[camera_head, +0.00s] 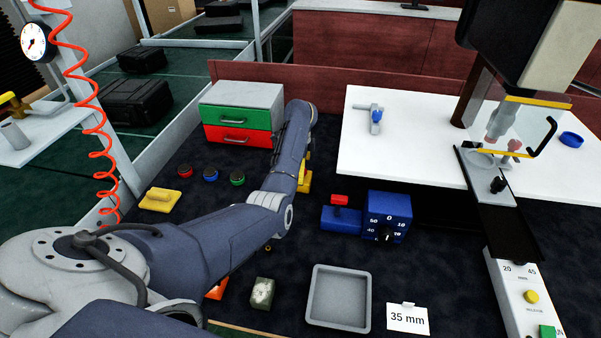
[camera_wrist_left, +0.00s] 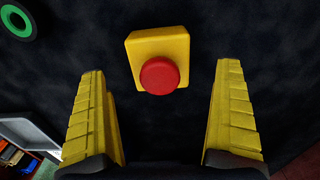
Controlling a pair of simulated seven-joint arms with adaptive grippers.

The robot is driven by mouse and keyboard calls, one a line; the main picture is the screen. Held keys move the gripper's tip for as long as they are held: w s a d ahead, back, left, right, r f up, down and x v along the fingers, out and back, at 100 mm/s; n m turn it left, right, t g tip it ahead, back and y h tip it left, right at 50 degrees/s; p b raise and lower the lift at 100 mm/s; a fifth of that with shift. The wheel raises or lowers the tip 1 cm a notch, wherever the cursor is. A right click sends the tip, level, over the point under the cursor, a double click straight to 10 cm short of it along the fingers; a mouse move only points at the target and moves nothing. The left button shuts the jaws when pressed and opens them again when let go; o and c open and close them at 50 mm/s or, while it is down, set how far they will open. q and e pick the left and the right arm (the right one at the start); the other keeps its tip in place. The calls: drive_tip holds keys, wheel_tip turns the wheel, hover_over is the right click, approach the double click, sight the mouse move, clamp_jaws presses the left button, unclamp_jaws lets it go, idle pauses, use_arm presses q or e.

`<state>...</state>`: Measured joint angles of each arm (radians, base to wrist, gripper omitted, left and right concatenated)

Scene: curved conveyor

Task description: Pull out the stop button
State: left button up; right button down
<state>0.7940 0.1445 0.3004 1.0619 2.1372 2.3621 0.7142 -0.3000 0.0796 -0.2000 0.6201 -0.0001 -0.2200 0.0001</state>
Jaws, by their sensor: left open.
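The stop button is a red round knob (camera_wrist_left: 159,76) on a yellow box (camera_wrist_left: 158,46), seen in the left wrist view at the upper middle. My left gripper (camera_wrist_left: 161,68) is open, with one yellow finger on each side of the button and a clear gap to both. Nothing is held. In the head view my left arm covers most of this area; only some yellow (camera_head: 304,178) shows beside the forearm, and I cannot tell finger from box there. My right gripper is in neither view.
A cabinet with green and red drawers (camera_head: 237,118) stands behind my left arm. Three round buttons (camera_head: 210,175) and a yellow block (camera_head: 160,199) lie left of it. A blue device (camera_head: 388,215), a grey tray (camera_head: 339,298) and a white table (camera_head: 415,150) are to the right.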

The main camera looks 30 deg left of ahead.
use_arm(q)
drive_tip(key=shift+r, duration=2.8)
